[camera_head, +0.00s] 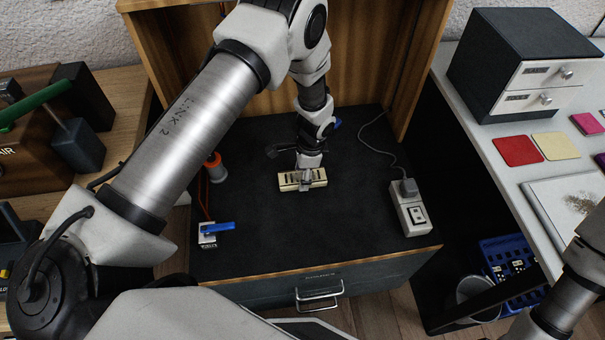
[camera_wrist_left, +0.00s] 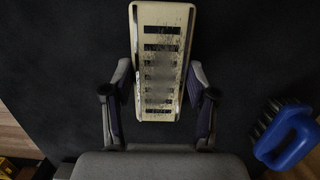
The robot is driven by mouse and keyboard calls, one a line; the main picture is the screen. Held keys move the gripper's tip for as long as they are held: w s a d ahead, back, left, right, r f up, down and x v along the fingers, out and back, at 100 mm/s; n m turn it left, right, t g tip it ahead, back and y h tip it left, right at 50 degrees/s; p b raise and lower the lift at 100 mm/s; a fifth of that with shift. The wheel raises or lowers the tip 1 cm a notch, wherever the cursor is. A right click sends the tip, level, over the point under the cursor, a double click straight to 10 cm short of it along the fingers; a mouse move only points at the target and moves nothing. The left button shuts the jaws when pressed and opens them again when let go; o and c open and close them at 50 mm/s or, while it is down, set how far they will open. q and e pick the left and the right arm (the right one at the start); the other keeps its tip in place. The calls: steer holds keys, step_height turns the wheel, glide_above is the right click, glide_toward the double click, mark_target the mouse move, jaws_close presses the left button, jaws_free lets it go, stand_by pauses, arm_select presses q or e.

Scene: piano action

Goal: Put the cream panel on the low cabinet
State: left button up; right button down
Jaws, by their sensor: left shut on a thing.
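The cream panel (camera_head: 288,182) is a small slotted plate with dark speckles. It is over the dark top of the low cabinet (camera_head: 300,235), which has a drawer with a metal handle at its front. My left gripper (camera_head: 305,180) reaches down from behind and is shut on the panel across its width. In the left wrist view the panel (camera_wrist_left: 162,62) sits between the two fingers (camera_wrist_left: 160,105). I cannot tell whether its underside touches the cabinet top. My right arm shows at the lower right, but its gripper is out of view.
An orange-topped spool (camera_head: 215,168) and a blue-levered device (camera_head: 215,230) stand left on the cabinet, a white socket box (camera_head: 410,210) right. A blue brush (camera_wrist_left: 287,138) lies close by. Wooden walls (camera_head: 385,60) rise behind. The dark top before the panel is clear.

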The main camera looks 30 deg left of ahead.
arm_select(q)
steer(key=shift+f, duration=0.15)
steer(key=o, duration=1.3)
steer(key=shift+r, duration=0.35)
steer(key=r, duration=0.3)
steer(key=d+r+p, duration=0.1)
steer(key=r, duration=0.3)
steer(key=w+r, duration=0.1)
steer(key=r, duration=0.3)
steer(key=shift+d+r+p, duration=0.25)
steer(key=shift+p, duration=0.05)
